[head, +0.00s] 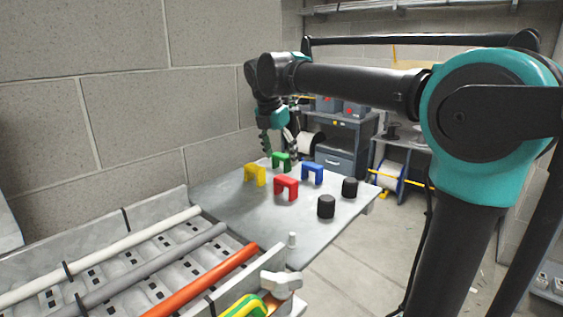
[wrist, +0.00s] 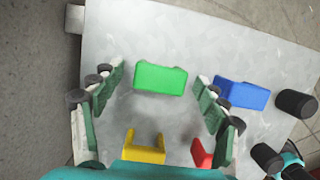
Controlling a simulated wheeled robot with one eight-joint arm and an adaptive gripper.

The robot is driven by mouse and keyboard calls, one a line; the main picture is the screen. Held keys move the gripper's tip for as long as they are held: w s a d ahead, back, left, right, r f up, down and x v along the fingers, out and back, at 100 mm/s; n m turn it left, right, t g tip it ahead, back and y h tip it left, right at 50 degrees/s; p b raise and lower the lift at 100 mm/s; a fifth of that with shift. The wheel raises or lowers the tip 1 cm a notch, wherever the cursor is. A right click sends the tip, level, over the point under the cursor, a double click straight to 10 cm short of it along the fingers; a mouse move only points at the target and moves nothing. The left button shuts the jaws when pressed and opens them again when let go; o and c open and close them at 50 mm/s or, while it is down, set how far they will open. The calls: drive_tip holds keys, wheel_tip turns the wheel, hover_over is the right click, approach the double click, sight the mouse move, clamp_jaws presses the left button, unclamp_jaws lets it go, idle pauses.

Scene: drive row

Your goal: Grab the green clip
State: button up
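The green clip (head: 281,160) stands on the grey table near its far edge, and from above it shows as a green block in the wrist view (wrist: 160,78). My gripper (head: 279,145) is open above the table at the clip. In the wrist view its fingers (wrist: 160,85) lie on either side of the green clip, with a gap on both sides. Nothing is held. In the head view one finger passes to the left of the clip and the other to its right.
A yellow clip (head: 255,174), a red clip (head: 286,187) and a blue clip (head: 312,173) stand close by. Two black knobs (head: 326,206) are on the table's right side. A tray with white, grey and orange rods (head: 215,278) lies in front. A block wall (head: 125,110) rises at left.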

drive_tip(key=c, duration=1)
drive_tip(key=shift+r, duration=0.15)
